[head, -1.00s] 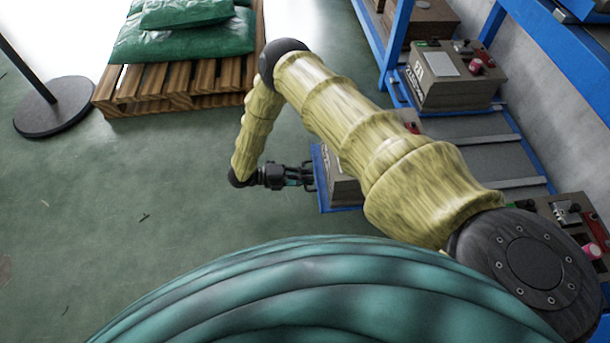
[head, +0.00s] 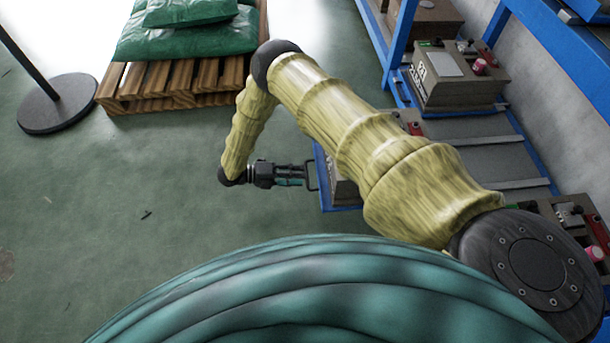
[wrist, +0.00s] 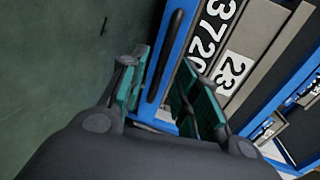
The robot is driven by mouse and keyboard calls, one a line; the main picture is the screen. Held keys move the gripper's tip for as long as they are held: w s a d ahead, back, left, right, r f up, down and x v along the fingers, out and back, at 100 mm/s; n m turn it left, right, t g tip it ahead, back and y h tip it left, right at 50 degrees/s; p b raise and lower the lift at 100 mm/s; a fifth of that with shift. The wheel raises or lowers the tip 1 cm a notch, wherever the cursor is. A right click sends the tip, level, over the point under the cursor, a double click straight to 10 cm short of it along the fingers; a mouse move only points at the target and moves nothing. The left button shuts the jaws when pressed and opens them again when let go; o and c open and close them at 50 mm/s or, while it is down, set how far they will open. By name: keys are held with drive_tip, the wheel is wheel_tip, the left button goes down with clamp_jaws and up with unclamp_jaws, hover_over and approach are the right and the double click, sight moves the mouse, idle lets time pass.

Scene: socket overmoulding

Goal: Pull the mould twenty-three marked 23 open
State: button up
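The mould marked 23 (head: 343,188) sits on a blue drawer tray (head: 327,196), mostly hidden behind my arm in the head view. In the wrist view its white 23 label (wrist: 233,72) and larger printed digits show on the mould's side. A dark bar handle (head: 312,176) stands out from the tray's left front edge; it also shows in the wrist view (wrist: 166,52). My gripper (head: 299,176) is open and empty just left of the handle. In the wrist view its green-padded fingers (wrist: 164,60) are apart, with the handle seen between them.
Another mould (head: 445,85) stands on the blue rack (head: 399,45) behind. More fittings stand at the lower right. A pallet (head: 180,85) with green sacks (head: 185,38) and a round post base (head: 58,103) are at the upper left. The floor left of my gripper is clear.

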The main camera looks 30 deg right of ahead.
drive_tip(key=v, duration=0.8)
idle(0.4)
